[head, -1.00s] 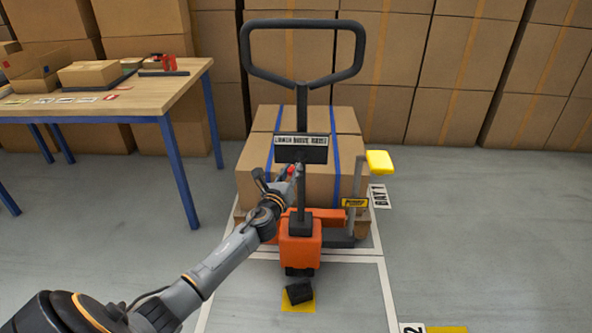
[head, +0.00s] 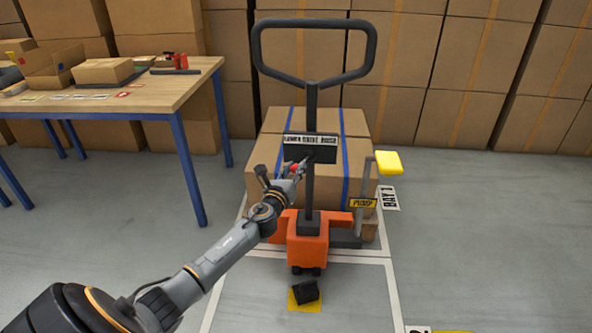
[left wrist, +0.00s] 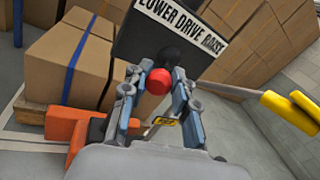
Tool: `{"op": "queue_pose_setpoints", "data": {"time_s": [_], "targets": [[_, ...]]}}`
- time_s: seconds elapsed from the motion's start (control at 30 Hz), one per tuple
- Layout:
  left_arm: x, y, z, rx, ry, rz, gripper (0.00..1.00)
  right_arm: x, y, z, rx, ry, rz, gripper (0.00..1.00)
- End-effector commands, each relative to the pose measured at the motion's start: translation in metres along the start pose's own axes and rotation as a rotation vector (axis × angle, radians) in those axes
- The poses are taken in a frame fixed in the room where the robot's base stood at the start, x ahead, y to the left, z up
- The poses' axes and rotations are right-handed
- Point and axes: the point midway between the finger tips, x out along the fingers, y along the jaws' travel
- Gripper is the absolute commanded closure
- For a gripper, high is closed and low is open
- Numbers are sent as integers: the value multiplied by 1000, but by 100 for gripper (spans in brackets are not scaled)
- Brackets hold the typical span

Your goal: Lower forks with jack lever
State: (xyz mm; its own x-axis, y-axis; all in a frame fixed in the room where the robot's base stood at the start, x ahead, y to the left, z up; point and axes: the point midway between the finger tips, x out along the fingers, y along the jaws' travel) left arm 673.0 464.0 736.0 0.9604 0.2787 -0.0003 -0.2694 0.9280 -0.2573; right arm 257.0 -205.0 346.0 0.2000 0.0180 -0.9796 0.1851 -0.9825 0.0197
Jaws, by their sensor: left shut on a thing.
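An orange pallet jack (head: 308,238) stands in the marked bay, with its black loop handle (head: 313,83) upright. A dark plate on the handle post carries a label (head: 312,139) that reads LOWER DRIVE RAISE in the left wrist view (left wrist: 225,22). The jack lever has a red knob, clear in the left wrist view (left wrist: 159,81). My left gripper (head: 300,170) has its fingers on either side of this knob, shut on it, just below the plate. In the left wrist view the fingers (left wrist: 157,92) flank the knob. My right gripper is not in view.
Strapped cartons (head: 270,152) sit on a pallet behind the jack. A yellow-topped pump pedal (head: 388,162) stands at its right. A black block (head: 306,292) lies on a yellow floor patch in front. A wooden table (head: 150,95) is at left. Floor at right is clear.

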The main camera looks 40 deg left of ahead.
Motion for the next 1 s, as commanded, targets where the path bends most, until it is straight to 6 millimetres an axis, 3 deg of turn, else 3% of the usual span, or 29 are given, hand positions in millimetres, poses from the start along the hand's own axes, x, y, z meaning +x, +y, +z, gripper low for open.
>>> {"op": "queue_pose_setpoints", "data": {"time_s": [0.03,0.1,0.13,0.23,0.7,0.87,1.0], "targets": [[1,9,2,4,-4,22,100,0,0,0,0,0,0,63],[0,9,2,4,-4,22,100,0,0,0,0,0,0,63],[0,9,2,4,-4,22,71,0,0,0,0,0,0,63],[0,8,2,4,-4,20,53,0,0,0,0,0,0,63],[-4,4,0,2,-2,9,53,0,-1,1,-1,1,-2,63],[-22,4,0,5,-1,8,53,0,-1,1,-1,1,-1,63],[-49,4,0,4,0,9,53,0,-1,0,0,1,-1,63]]}}
